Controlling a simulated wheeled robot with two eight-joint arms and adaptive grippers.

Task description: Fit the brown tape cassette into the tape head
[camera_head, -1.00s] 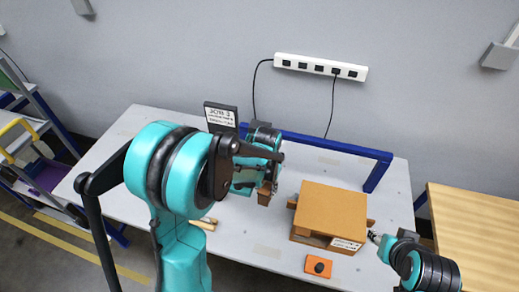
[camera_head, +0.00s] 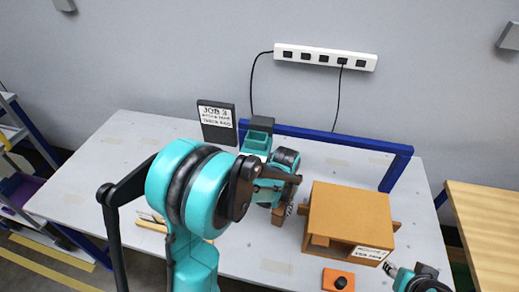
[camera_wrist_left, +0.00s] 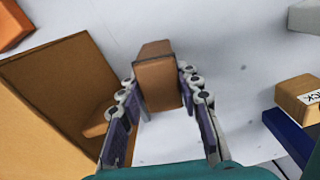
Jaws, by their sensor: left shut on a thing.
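My left gripper (camera_head: 288,208) is shut on the brown tape cassette (camera_head: 278,216), just left of the orange-brown box. In the left wrist view the cassette (camera_wrist_left: 157,82) sits between the two fingers of my left gripper (camera_wrist_left: 160,95), its end pointing away from the camera. I cannot make out a part that is clearly the tape head. The orange-brown box (camera_head: 350,208) has an open front and brown bars at its sides; its inside is mostly hidden. My right gripper (camera_head: 389,268) is near the box's front right corner, and its jaws are too small to read.
An orange block with a black knob (camera_head: 338,280) lies in front of the box. A blue frame (camera_head: 330,136) and a dark job sign (camera_head: 216,122) stand behind. A labelled tan block (camera_wrist_left: 300,98) shows in the wrist view. The white table's left side (camera_head: 110,165) is mostly clear.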

